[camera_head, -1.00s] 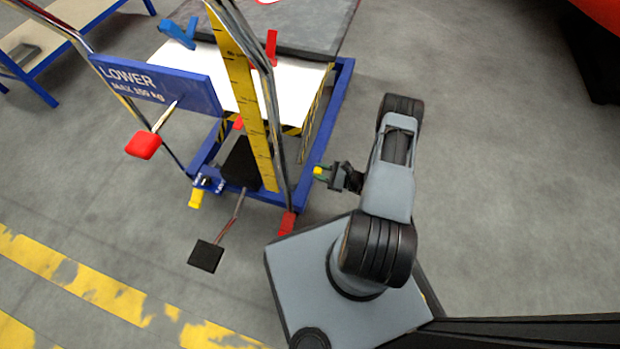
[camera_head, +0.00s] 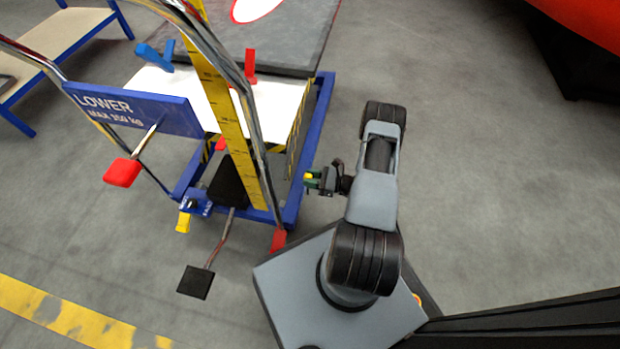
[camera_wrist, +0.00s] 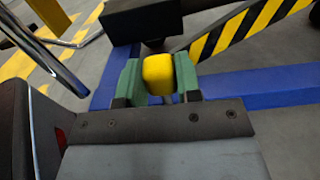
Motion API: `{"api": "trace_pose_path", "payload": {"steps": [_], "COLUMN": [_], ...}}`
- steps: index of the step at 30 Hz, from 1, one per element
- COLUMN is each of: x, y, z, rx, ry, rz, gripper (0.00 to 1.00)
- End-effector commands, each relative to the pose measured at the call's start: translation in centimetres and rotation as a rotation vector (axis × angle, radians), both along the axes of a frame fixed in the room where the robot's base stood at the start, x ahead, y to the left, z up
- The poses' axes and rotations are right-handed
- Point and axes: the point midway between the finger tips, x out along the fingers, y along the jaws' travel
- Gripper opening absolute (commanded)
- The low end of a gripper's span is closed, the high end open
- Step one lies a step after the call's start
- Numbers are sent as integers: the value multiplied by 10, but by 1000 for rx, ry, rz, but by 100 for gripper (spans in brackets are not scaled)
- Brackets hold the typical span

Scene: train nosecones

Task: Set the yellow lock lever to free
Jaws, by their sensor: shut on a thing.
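My gripper (camera_head: 313,181) is beside the right side of the blue lift cart, low near its frame. In the wrist view my gripper (camera_wrist: 159,80) has its green fingers on both sides of a yellow knob (camera_wrist: 158,74), which I take to be the yellow lock lever, and is shut on it. The knob also shows as a small yellow spot (camera_head: 310,176) in the head view. Its stem and mounting are mostly hidden by my gripper. Any free or lock marking for it cannot be read.
The cart's blue frame (camera_head: 320,110) runs just left of my gripper. A separate yellow pedal (camera_head: 183,222), a black foot pedal (camera_head: 195,282) and a red pedal (camera_head: 278,240) stick out at its near end. Open floor lies to the right.

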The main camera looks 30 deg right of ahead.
Motion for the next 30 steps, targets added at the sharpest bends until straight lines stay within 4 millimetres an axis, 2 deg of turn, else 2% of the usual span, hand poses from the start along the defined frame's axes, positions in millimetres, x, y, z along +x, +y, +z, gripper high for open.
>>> {"api": "trace_pose_path", "payload": {"steps": [3,4,11,21,26,30], "x": [1,1,1,-2,-16,-35], "y": [0,0,-1,-4,-22,-44], "z": [1,1,0,1,2,3], "rx": [3,3,1,-1,-1,-1], "ry": [2,2,1,1,1,1], "rz": [-2,-2,-3,-3,-8,-9], "gripper": [0,34,56,57,57,57]}}
